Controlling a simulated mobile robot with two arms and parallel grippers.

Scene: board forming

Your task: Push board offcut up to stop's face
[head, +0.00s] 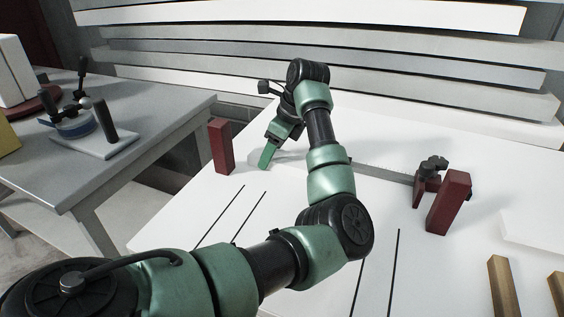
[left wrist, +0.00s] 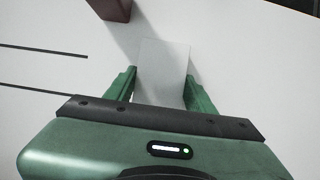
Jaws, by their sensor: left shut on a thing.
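My left gripper (head: 268,154) is low over the white table, just right of the left dark red block (head: 221,146). In the left wrist view its green fingers (left wrist: 160,75) stand on either side of a pale grey flat piece, the board offcut (left wrist: 165,60), and are shut on it. The offcut's far end sticks out beyond the fingertips. The left red block also shows in the left wrist view (left wrist: 112,8), apart from the offcut. Which part is the stop I cannot tell for sure. My right gripper is not in view.
A long metal strip (head: 382,172) runs behind my arm to a dark red clamp (head: 428,182) beside another red block (head: 449,203). Black lines mark the white table (head: 165,212). Wooden strips (head: 502,285) lie at right. A grey side table (head: 160,118) stands left.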

